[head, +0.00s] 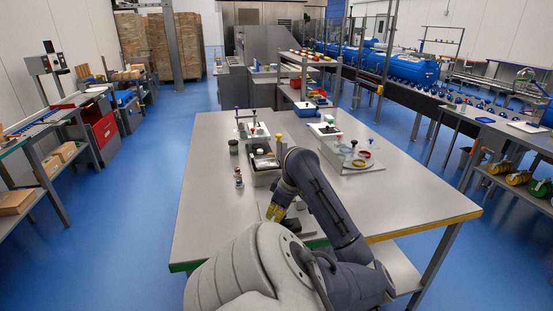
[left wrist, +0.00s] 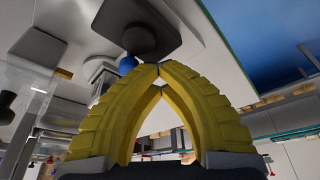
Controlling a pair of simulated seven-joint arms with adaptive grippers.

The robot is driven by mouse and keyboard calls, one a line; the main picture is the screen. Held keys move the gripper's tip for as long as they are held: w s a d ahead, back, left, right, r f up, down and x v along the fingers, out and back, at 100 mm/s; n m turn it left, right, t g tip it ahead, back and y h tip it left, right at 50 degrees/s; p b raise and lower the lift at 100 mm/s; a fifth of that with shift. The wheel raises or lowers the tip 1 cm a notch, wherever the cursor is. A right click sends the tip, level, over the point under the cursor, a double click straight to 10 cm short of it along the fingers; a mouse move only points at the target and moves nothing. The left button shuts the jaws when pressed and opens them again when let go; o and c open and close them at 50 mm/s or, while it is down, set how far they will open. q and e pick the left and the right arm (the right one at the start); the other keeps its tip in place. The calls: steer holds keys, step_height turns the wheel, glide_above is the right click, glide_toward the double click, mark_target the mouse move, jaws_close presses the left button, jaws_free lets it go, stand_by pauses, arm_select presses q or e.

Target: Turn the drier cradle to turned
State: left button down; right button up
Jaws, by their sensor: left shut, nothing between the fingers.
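My left gripper (head: 275,212) points down low over the near part of the grey table. In the left wrist view its yellow fingers (left wrist: 160,78) meet at the tips, with nothing between them. A dark grey block with a dark round knob (left wrist: 139,38) lies just past the fingertips, beside a small blue ball (left wrist: 127,64); I cannot tell whether the fingers touch it. In the head view a flat grey plate (head: 300,226) lies by the gripper, partly hidden by my arm. I cannot tell for sure which part is the drier cradle or how it is turned. My right gripper is out of view.
A grey tray (head: 264,178) with small parts stands behind the gripper. A small bottle (head: 239,178) and a dark green tub (head: 234,147) stand left of it. A light board with rings (head: 345,163) is at right.

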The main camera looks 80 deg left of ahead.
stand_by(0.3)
arm_select(q)
steer(key=s, duration=0.1)
steer(key=s+d, duration=0.1)
steer(key=s, duration=0.1)
steer(key=shift+s+d+r, duration=0.1)
steer(key=shift+s+d, duration=0.15)
steer(key=shift+d, duration=0.15)
step_height(320, 180, up, 9)
steer(key=w+a, duration=0.1)
steer(key=w, duration=0.1)
steer(key=shift+w+a, duration=0.2)
steer(key=shift+w, duration=0.2)
